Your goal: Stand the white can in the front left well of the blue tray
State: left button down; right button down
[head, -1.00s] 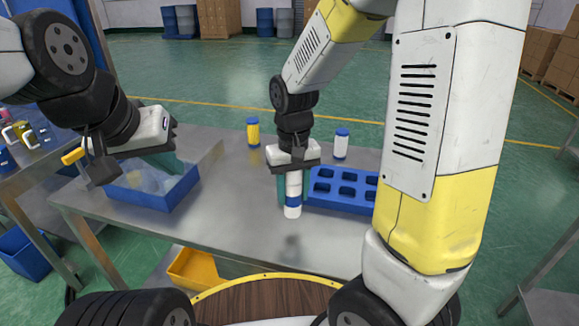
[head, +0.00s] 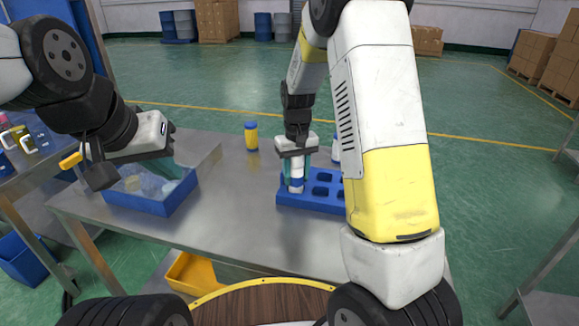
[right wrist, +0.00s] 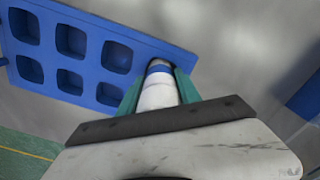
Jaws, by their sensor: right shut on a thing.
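My right gripper (head: 297,178) is shut on the white can (head: 297,185), which has a blue band. It holds the can upright over the front left part of the blue tray (head: 312,207). In the right wrist view the can (right wrist: 158,92) sits between the teal fingers (right wrist: 158,88), at the end of the tray (right wrist: 145,52). The can's lower end overlaps the tray there; I cannot tell whether it is inside the well or just above it. My left gripper (head: 168,167) hangs over a blue bin at the left; its finger gap is unclear.
The blue bin (head: 150,205) holds clear and pale items. A white bottle (head: 336,149) stands behind the tray, partly hidden by my right arm. The table's middle is clear.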

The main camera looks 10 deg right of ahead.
jog(key=shift+f, duration=0.25)
jog(key=shift+f, duration=0.1)
jog(key=c, duration=0.8)
grip_release()
jog(key=shift+c, duration=0.2)
notch_tip(320, 180, up, 12)
jog(key=shift+s+r, duration=0.1)
jog(key=shift+r, duration=0.05)
jog(key=s+d+r+t+y, duration=0.1)
jog(key=s+r+t, duration=0.2)
jog(key=s, duration=0.9)
jog(key=s+d+r+m+t+y, duration=0.1)
jog(key=s+r+t, duration=0.2)
jog(key=s+r, duration=0.3)
jog(key=s, duration=0.5)
jog(key=shift+s+d+r+m, duration=0.15)
jog(key=shift+s+d+m, duration=0.15)
jog(key=shift+s+d, duration=0.1)
